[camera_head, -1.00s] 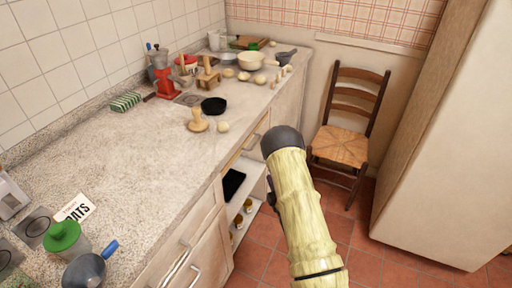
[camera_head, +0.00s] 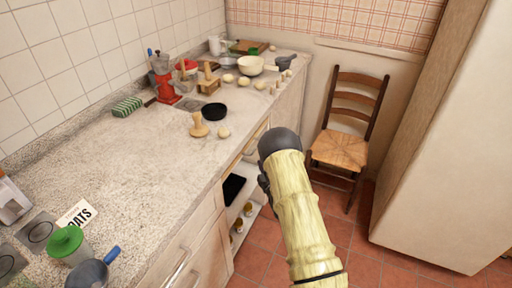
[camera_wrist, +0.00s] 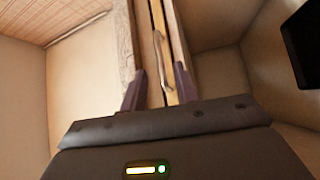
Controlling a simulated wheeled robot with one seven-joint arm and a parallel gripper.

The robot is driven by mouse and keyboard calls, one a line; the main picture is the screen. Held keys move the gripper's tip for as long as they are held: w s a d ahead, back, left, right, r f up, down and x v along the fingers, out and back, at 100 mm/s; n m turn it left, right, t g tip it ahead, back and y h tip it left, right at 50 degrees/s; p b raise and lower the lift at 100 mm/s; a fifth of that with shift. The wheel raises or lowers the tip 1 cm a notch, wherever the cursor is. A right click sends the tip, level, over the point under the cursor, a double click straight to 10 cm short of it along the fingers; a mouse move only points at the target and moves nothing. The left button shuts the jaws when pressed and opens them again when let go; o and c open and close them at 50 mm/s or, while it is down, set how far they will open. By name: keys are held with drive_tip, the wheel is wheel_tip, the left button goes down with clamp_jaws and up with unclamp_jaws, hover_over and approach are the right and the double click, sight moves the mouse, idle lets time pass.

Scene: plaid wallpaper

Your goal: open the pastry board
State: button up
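The pastry board's narrow wooden front (camera_wrist: 176,42) shows in the wrist view, with a slim metal handle (camera_wrist: 158,44) along it. My gripper (camera_wrist: 161,72) is open, with its two dark fingers apart on either side of the handle's near end. I cannot tell whether either finger touches it. In the head view the wooden front (camera_head: 247,149) and its handle sit just under the counter edge, left of my arm. My arm hides most of the gripper there. The board looks closed.
The counter (camera_head: 140,155) holds a black bowl (camera_head: 214,112), a wooden stamp (camera_head: 199,126), a red coffee grinder (camera_head: 165,85) and several small items. An open shelf (camera_head: 243,205) lies below the board. A chair (camera_head: 340,148) and a tall pale cabinet (camera_head: 440,150) stand right.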

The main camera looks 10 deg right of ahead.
sight(256, 147)
drive_tip(key=w, duration=0.5)
drive_tip(key=w+a+r, duration=0.1)
drive_tip(key=w, duration=0.1)
drive_tip(key=shift+w+a, duration=0.1)
drive_tip(key=shift+w, duration=0.3)
drive_tip(key=c, duration=0.5)
clamp_jaws()
